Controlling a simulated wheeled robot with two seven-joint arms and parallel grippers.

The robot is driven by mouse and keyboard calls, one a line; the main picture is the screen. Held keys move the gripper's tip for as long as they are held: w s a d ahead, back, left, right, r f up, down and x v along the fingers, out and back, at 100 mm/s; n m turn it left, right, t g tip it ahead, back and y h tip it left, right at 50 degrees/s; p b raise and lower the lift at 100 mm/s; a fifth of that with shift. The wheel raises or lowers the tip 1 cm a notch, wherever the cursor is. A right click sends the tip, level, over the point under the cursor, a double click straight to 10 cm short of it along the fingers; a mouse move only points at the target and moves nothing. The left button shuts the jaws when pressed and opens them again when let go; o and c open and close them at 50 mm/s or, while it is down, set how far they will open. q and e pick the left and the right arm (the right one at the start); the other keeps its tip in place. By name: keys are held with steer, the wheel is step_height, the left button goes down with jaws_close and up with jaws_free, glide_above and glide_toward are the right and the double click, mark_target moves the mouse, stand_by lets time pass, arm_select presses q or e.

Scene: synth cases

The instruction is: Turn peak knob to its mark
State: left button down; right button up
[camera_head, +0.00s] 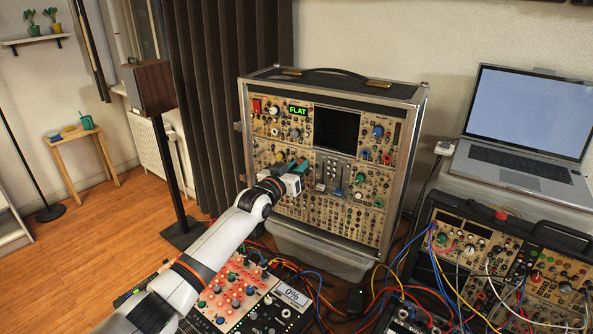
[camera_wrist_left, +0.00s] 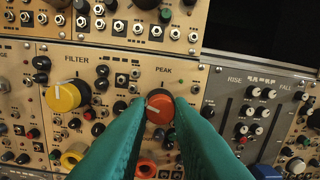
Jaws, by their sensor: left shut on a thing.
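The peak knob (camera_wrist_left: 160,112) is orange-red with a white pointer line toward its upper left in the left wrist view, under the label PEAK. My left gripper (camera_wrist_left: 161,103), with green fingers, is shut on it, one finger on each side. In the head view my left gripper (camera_head: 296,166) reaches the middle of the upright synth case (camera_head: 420,150), and the knob is hidden there. My right gripper is not in view.
A yellow filter knob (camera_wrist_left: 63,97) sits left of the peak knob, and an orange ring (camera_wrist_left: 146,169) lies below it. Sliders (camera_wrist_left: 230,112) are to the right. A laptop (camera_head: 525,130), a second case (camera_head: 470,240) and loose cables stand at the right.

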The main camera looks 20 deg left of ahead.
arm_select(q)
steer(key=shift+d+n+y, duration=0.1)
steer(key=shift+n+y, duration=0.05)
steer(key=shift+n, duration=3.05)
steer(key=shift+d+n+y, duration=0.1)
steer(key=shift+n+y, duration=0.05)
steer(key=shift+n, duration=3.05)
steer(key=c, duration=1.3)
jaws_free()
